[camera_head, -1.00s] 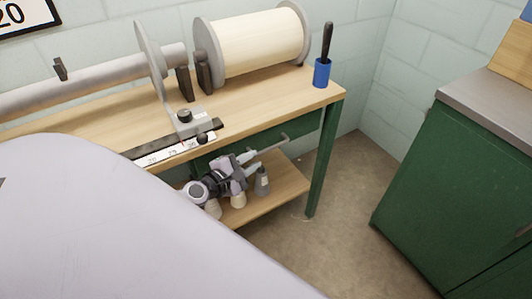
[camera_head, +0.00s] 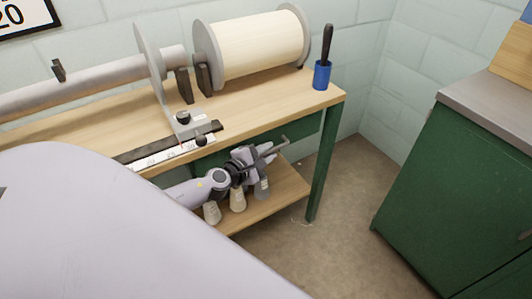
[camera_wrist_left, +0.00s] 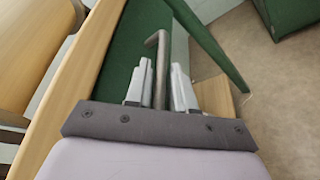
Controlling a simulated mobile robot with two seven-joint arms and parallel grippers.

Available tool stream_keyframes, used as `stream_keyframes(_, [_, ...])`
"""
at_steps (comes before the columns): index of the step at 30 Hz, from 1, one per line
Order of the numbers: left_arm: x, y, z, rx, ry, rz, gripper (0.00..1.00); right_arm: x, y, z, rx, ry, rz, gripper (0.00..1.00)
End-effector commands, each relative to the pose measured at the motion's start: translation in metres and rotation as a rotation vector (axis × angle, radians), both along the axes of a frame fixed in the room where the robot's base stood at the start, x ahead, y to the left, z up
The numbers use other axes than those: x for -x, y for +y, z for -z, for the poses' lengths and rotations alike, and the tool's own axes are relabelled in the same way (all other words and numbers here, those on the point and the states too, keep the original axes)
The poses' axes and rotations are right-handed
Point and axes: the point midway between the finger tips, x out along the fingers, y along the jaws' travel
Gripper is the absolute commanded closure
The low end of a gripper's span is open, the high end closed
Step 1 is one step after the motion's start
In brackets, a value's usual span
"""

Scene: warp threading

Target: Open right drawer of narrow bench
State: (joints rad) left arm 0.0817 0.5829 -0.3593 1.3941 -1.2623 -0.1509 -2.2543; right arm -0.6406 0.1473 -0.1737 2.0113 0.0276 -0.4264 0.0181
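The narrow bench (camera_head: 255,102) has a wooden top and green drawer fronts beneath it. The right drawer's green front (camera_head: 298,130) sits under the right end of the top and looks closed. Its grey bar handle (camera_head: 285,140) stands out from the front, partly hidden by my gripper. My left gripper (camera_head: 272,149) is at this handle, below the bench top. In the left wrist view, the handle (camera_wrist_left: 161,55) lies between the two fingers of the left gripper (camera_wrist_left: 161,75), with narrow gaps beside it, so the gripper looks open around it. My right gripper is out of view.
Several bottles (camera_head: 238,201) stand on the lower shelf (camera_head: 285,190) under my left wrist. The bench leg (camera_head: 323,165) is just right of the gripper. A blue cup (camera_head: 321,76) and a large roller (camera_head: 258,45) are on top. A green cabinet (camera_head: 450,190) stands right, across open floor.

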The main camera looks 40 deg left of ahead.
Motion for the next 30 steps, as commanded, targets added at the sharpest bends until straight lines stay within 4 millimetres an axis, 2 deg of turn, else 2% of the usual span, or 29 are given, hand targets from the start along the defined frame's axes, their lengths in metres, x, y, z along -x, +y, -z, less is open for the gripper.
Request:
stream_keyframes(4, [0.000,0.000,0.000,0.000,0.000,0.000,0.77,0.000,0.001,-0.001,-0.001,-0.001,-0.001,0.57])
stream_keyframes(5, [0.000,0.000,0.000,0.000,0.000,0.000,0.83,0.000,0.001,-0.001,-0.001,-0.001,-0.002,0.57])
stream_keyframes(6, [0.000,0.000,0.000,0.000,0.000,0.000,0.96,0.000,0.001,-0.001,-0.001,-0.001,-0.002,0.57])
stream_keyframes(7, [0.000,0.000,0.000,0.000,0.000,0.000,1.00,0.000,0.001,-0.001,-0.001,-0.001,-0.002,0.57])
stream_keyframes(17, [0.003,-0.007,-0.002,0.002,0.000,0.001,1.00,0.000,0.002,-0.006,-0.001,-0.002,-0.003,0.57])
stream_keyframes(23, [0.015,-0.035,-0.004,0.003,0.002,0.002,1.00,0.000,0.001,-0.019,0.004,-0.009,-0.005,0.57])
stream_keyframes(30, [0.038,-0.090,-0.005,0.006,0.003,0.003,1.00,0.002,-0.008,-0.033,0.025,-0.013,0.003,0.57])
